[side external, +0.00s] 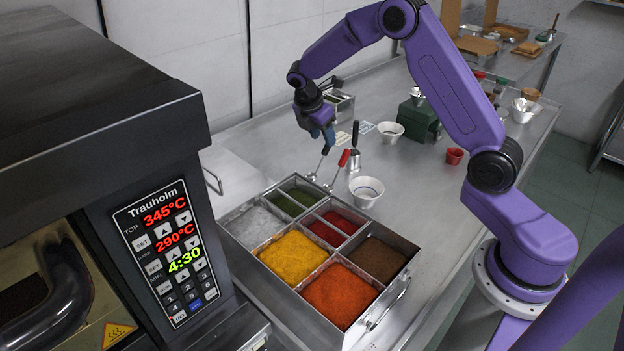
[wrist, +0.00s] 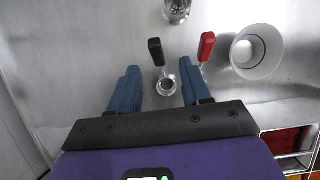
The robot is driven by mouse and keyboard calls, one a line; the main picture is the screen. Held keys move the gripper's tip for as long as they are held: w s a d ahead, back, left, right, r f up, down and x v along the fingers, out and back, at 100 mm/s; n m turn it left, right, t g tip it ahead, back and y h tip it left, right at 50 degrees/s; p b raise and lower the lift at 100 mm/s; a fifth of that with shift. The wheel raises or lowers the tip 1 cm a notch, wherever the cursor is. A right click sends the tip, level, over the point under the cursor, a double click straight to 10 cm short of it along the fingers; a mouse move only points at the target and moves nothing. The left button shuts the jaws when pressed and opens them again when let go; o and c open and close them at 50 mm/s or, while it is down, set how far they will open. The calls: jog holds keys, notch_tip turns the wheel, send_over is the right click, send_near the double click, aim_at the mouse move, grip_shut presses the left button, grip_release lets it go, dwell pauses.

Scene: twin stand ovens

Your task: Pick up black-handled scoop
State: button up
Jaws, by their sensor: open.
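The black-handled scoop (wrist: 156,52) stands with its handle up on the steel counter; its small metal bowl (wrist: 166,86) shows between my fingers in the wrist view. In the side view its black handle (side external: 325,149) is just under my fingers, partly hidden. My gripper (wrist: 160,74) is open and empty, pointing down, with one blue finger on each side of the scoop. It also shows in the side view (side external: 322,134). I cannot tell how far the fingertips are above the handle.
A red-handled scoop (wrist: 206,46) stands close beside my right finger in the wrist view. A white bowl (wrist: 257,52) is farther right. A metal container (side external: 355,160) with a dark upright handle is nearby. The spice tray (side external: 375,322) and the oven (side external: 165,250) are nearer the side camera.

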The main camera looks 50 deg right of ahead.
aim_at(326, 147)
jog(key=shift+x, duration=4.15)
jog(key=shift+w, duration=0.15)
jog(key=shift+a, duration=0.1)
grip_shut()
